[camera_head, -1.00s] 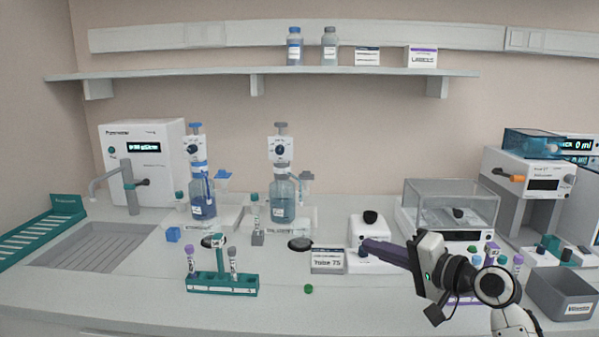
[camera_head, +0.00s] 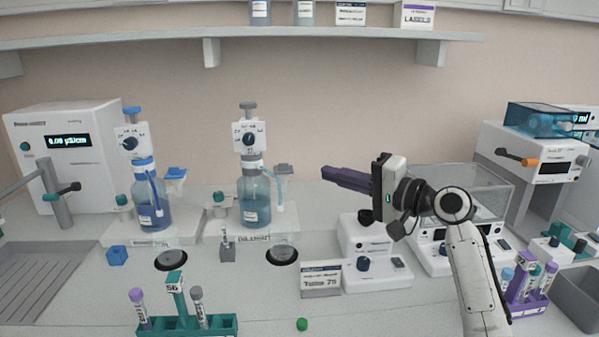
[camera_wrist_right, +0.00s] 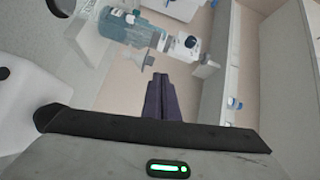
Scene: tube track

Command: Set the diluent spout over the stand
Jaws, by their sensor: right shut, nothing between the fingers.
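The diluent dispenser is a blue-tinted bottle (camera_head: 254,203) with a white dial head, on a pale base marked DILUENT. Its spout (camera_head: 282,178) sticks out to the right with a grey piece on top. The small grey stand (camera_head: 227,254) holds a tube in front of the bottle, left of the spout. My right gripper (camera_head: 325,173) is shut and empty, its purple fingers pointing left, to the right of the spout and apart from it. In the right wrist view, the bottle (camera_wrist_right: 118,26) and grey spout piece (camera_wrist_right: 145,62) lie beyond the shut fingers. My left gripper is not in view.
A second, darker blue dispenser (camera_head: 152,210) stands to the left. A green rack (camera_head: 215,325) with tubes is at the front, near a green cap (camera_head: 302,324). A round black disc (camera_head: 283,256) lies below the spout. White balances stand beneath and beside my right arm.

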